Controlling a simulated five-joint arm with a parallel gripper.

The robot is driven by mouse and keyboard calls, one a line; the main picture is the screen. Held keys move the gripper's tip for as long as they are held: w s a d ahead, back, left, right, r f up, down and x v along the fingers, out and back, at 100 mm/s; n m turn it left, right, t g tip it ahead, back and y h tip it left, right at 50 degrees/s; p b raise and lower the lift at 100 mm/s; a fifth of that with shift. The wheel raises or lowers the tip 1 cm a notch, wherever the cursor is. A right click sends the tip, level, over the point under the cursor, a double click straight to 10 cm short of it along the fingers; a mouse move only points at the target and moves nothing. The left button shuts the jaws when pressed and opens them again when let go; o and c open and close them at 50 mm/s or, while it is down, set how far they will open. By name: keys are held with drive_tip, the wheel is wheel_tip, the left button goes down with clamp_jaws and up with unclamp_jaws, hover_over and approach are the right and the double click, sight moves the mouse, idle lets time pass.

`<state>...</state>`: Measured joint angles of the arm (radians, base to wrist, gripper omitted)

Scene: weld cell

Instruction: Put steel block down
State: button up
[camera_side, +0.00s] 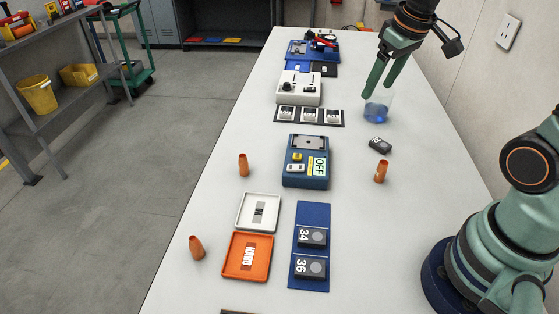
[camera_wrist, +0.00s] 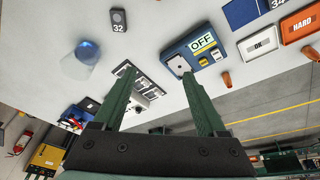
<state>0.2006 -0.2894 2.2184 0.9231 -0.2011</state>
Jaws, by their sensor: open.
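A small dark block (camera_side: 380,145) with a round grey spot lies alone on the white table; in the wrist view this block (camera_wrist: 118,20) reads 32. Two similar blocks, 34 (camera_side: 312,238) and 36 (camera_side: 310,267), lie on a blue mat (camera_side: 312,215). I cannot tell by look which is steel. My gripper (camera_side: 378,88) is open and empty, raised above the far right part of the table, behind block 32. In the wrist view my gripper (camera_wrist: 156,77) shows two green fingers wide apart with nothing between them.
A clear vessel with blue content (camera_side: 377,112) stands just below my fingers in the side view. A blue device marked OFF (camera_side: 307,178) stands mid-table. A white tray (camera_side: 240,217), an orange HARD tray (camera_side: 228,270) and orange cones (camera_side: 381,172) stand nearer.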

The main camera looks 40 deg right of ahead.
drive_tip(key=s+a+r+t, duration=0.2)
drive_tip(key=s+a, duration=0.3)
drive_tip(key=a, duration=0.1)
drive_tip(key=shift+a+y, duration=0.4)
drive_tip(key=shift+c, duration=1.1)
